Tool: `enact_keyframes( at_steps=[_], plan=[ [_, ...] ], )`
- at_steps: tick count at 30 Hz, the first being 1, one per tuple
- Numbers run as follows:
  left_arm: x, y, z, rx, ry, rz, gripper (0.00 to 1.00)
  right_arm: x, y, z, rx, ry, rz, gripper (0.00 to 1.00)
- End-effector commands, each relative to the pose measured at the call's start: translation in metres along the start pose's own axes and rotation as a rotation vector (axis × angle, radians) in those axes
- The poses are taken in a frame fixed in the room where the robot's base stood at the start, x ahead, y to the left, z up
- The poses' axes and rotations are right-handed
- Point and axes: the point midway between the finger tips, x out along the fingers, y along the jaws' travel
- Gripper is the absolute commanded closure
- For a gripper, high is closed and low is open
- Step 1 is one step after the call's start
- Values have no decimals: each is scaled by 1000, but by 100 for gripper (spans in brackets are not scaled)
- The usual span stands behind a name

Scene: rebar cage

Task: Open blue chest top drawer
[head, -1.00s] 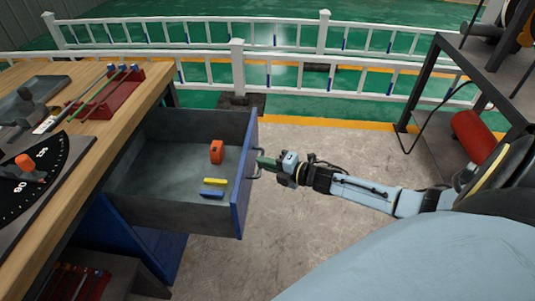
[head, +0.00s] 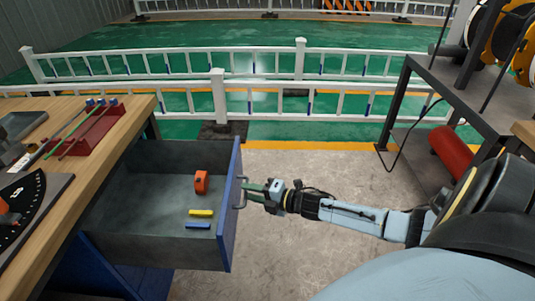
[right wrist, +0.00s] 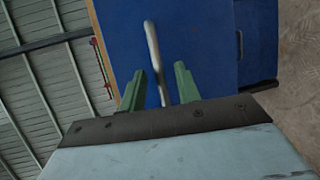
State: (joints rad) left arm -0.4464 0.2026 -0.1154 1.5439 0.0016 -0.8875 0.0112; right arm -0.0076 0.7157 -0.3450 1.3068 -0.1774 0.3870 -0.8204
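The blue chest's top drawer (head: 110,247) is pulled out from under the wooden bench top, its grey inside showing. Its blue front (head: 229,215) carries a metal handle (head: 241,192). My right gripper (head: 252,190) is at this handle, in front of the drawer. In the right wrist view, the handle (right wrist: 153,50) stands between the two green fingers of the right gripper (right wrist: 159,88), with gaps on both sides, so the gripper is open around it. My left gripper is not in view.
The drawer holds an orange item (head: 201,182), a yellow piece (head: 201,212) and a blue piece (head: 198,226). A red rack (head: 95,132) stands on the bench (head: 120,125). A dark shelf frame (head: 398,105) is at right. Concrete floor (head: 300,240) is clear beyond the drawer front.

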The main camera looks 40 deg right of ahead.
Motion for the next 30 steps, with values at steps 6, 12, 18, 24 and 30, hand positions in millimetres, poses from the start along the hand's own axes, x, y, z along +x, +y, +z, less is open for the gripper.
enact_keyframes(
  at_steps=[6,12,18,24,30],
  plan=[
    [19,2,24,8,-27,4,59,-36,0,0,2,0,-6,67],
    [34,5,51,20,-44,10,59,-78,1,0,1,0,-6,67],
    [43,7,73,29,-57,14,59,-112,1,0,1,0,-4,67],
    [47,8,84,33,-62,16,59,-127,1,0,0,0,-1,67],
    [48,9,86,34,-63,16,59,-129,0,0,0,0,-1,67]
  ],
)
